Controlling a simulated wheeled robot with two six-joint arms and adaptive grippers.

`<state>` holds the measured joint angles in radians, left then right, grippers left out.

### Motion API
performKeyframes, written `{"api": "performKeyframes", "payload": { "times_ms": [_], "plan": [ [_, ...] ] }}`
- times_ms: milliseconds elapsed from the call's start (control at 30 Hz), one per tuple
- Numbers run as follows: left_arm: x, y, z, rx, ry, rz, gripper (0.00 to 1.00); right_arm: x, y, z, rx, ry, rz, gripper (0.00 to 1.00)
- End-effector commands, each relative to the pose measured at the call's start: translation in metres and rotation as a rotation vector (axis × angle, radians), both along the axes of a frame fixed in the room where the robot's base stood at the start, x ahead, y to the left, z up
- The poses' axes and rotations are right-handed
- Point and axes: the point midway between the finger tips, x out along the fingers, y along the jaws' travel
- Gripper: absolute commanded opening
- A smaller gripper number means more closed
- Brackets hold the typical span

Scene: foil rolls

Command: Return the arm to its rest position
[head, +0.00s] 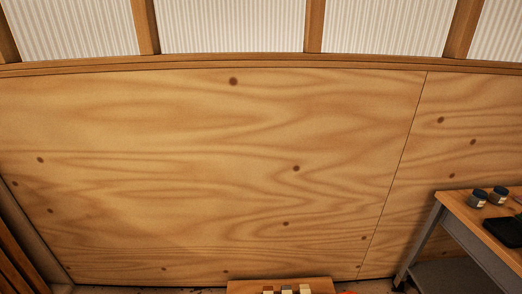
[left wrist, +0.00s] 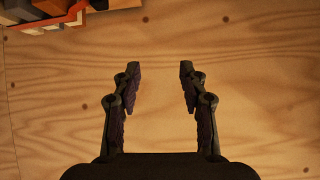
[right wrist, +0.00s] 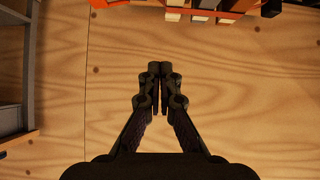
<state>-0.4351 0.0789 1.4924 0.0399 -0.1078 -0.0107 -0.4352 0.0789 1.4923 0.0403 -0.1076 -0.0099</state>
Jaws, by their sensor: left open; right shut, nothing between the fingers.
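My left gripper (left wrist: 159,80) shows in the left wrist view with its two dark fingers apart and nothing between them. Plywood shows behind it. My right gripper (right wrist: 159,80) shows in the right wrist view with its fingertips together and nothing held. Neither gripper nor arm shows in the head view. No foil roll can be made out clearly in any view.
The head view is mostly a plywood wall (head: 200,150). A workbench (head: 460,212) with two small jars (head: 478,196) stands at the right. A wooden surface with small blocks (head: 240,287) shows at the bottom edge. An orange-edged rack (right wrist: 215,14) tops the right wrist view.

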Motion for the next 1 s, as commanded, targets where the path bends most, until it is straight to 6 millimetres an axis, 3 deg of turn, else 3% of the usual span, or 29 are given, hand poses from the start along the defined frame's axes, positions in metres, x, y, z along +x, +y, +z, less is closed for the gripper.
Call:
{"api": "performKeyframes", "payload": {
  "times_ms": [33, 133, 300, 433, 500, 600, 1000],
  "plan": [
    [-0.028, 0.005, 0.010, 0.008, 0.109, 0.007, 0.43, -0.028, -0.005, 0.010, -0.008, 0.108, -0.007, 0.00],
    [-0.098, 0.015, -0.019, 0.021, 0.328, 0.020, 0.43, -0.098, -0.015, -0.019, -0.021, 0.328, -0.020, 0.00],
    [-0.222, 0.027, -0.035, 0.039, 0.650, 0.038, 0.43, -0.222, -0.027, -0.035, -0.038, 0.650, -0.037, 0.00],
    [-0.283, 0.031, -0.036, 0.046, 0.791, 0.045, 0.43, -0.283, -0.031, -0.036, -0.045, 0.790, -0.044, 0.00],
    [-0.299, 0.032, -0.037, 0.047, 0.829, 0.047, 0.43, -0.299, -0.032, -0.037, -0.047, 0.828, -0.046, 0.00],
    [-0.309, 0.032, -0.039, 0.048, 0.849, 0.048, 0.43, -0.309, -0.032, -0.039, -0.049, 0.850, -0.047, 0.00],
    [-0.309, 0.032, -0.042, 0.048, 0.850, 0.048, 0.43, -0.309, -0.032, -0.042, -0.049, 0.850, -0.047, 0.00]
  ]
}}
